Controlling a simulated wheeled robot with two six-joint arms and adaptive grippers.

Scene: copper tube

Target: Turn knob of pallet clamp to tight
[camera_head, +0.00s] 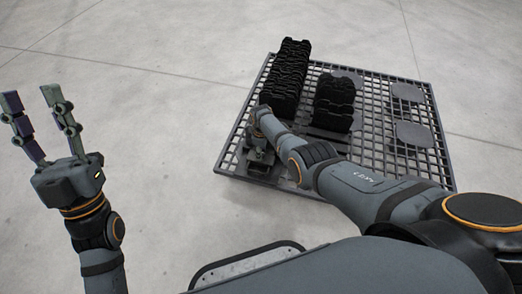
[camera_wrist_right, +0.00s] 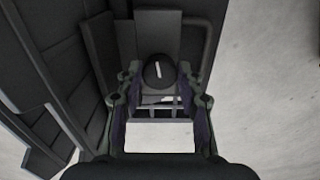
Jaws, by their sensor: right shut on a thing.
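The clamp knob (camera_wrist_right: 160,70) is dark and round with a white line that stands nearly upright in the right wrist view. My right gripper (camera_wrist_right: 160,80) has its fingers on either side of the knob and is shut on it. The dark pallet clamp (camera_wrist_right: 158,22) lies behind the knob. In the head view my right gripper (camera_head: 258,122) is at the pallet's left edge, and the knob is hidden there. My left gripper (camera_head: 38,100) is open and empty, raised over the floor at the left, well away from the pallet.
The grey grid pallet (camera_head: 376,112) bears two stacks of black parts, a long one (camera_head: 288,78) and a shorter one (camera_head: 334,100). Flat grey round-cornered pads (camera_head: 414,134) lie at its right. The floor (camera_head: 150,120) around it is clear.

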